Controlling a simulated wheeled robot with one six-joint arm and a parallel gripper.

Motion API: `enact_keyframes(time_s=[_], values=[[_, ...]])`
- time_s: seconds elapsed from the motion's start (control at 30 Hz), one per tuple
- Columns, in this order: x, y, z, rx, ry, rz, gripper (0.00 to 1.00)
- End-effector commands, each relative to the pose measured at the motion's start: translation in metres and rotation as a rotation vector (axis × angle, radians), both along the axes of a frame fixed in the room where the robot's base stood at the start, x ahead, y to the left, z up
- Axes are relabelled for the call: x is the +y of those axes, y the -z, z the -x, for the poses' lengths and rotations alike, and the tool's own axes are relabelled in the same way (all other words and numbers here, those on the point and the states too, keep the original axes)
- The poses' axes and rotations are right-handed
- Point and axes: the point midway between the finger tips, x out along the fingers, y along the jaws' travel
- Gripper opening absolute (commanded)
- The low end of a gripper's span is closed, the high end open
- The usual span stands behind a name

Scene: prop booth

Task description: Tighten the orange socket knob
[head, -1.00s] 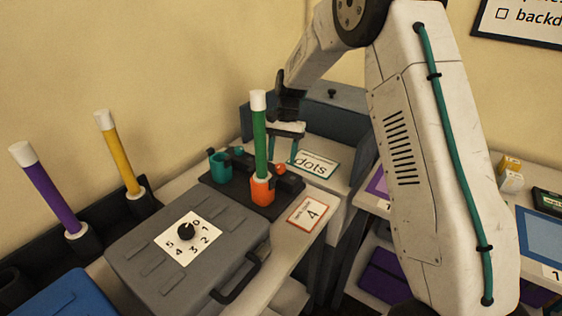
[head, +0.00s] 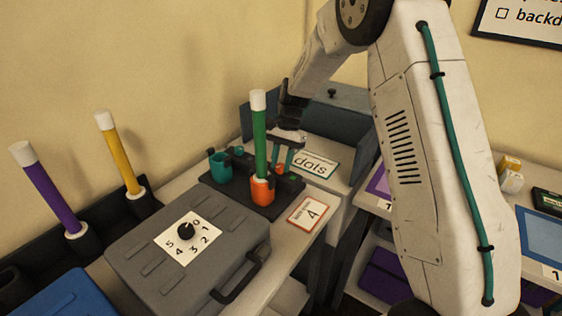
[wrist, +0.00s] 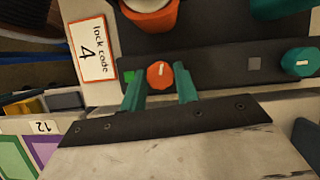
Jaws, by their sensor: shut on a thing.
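The orange socket knob (wrist: 158,75) is a small round knob with a white mark on its top, on the dark socket base (head: 235,196). My gripper (wrist: 160,84) is shut on it, one teal finger at each side. In the head view my gripper (head: 284,166) reaches down from behind, and its fingers mostly hide the knob. The orange socket (head: 262,191) stands in front and holds an upright green stick (head: 259,140) with a white top. A small green square (wrist: 128,76) shows beside the knob.
A teal socket (head: 221,168) and teal knob (wrist: 300,61) share the base. A "lock code 4" card (head: 311,212) lies to the right, a "dots" card (head: 314,164) behind. A grey case (head: 190,265) with a dial fills the front. Purple and yellow sticks stand left.

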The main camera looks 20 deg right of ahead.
Motion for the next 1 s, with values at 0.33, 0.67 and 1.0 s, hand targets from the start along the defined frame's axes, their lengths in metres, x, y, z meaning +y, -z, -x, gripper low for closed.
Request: enact_keyframes(time_s=[0.33,0.67,1.0], values=[[0.000,-0.001,0.000,0.000,0.080,0.000,0.08],[0.000,0.000,0.000,0.000,0.079,0.000,0.52],[-0.011,-0.032,-0.009,-0.004,0.080,0.001,0.52]])
